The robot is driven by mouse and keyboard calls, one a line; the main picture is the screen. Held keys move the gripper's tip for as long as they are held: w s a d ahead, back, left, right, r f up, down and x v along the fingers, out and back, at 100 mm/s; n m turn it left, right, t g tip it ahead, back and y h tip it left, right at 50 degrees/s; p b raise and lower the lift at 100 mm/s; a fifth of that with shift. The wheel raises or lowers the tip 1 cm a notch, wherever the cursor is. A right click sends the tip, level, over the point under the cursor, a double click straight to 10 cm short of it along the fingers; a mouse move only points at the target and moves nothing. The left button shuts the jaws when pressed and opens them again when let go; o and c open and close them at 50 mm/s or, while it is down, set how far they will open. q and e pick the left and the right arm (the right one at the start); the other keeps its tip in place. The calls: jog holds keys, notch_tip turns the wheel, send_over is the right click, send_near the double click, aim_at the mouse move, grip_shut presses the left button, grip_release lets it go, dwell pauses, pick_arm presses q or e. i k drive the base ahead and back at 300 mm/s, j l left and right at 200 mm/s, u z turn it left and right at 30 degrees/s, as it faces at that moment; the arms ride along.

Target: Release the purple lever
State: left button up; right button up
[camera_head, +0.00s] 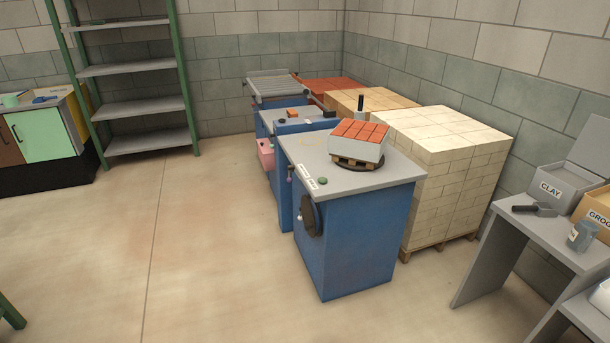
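A small purple part (290,179), likely the lever's knob, shows at the left side of the nearest blue machine (362,240), just below its grey top. It is too small to tell its position or whether it is engaged. The machine's grey top carries a dark round plate (357,165) with a small pallet and a block topped with red-orange bricks (361,130) on it. Neither of my grippers is in view.
Pallets of pale bricks (446,180) stand right of the machine against the wall. A grey bench (545,225) with a CLAY box (563,186) is at the right. Green-framed shelves (135,108) stand at the back left. The floor (200,240) left of the machine is clear.

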aim_at(290, 179)
jog(key=i+l, duration=0.2)
jog(key=i, duration=0.35)
jog(key=i+l, duration=0.2)
jog(key=i, duration=0.35)
jog(key=i+l, duration=0.2)
jog(key=i, duration=0.3)
jog(key=i+l, duration=0.25)
jog(key=i, duration=0.3)
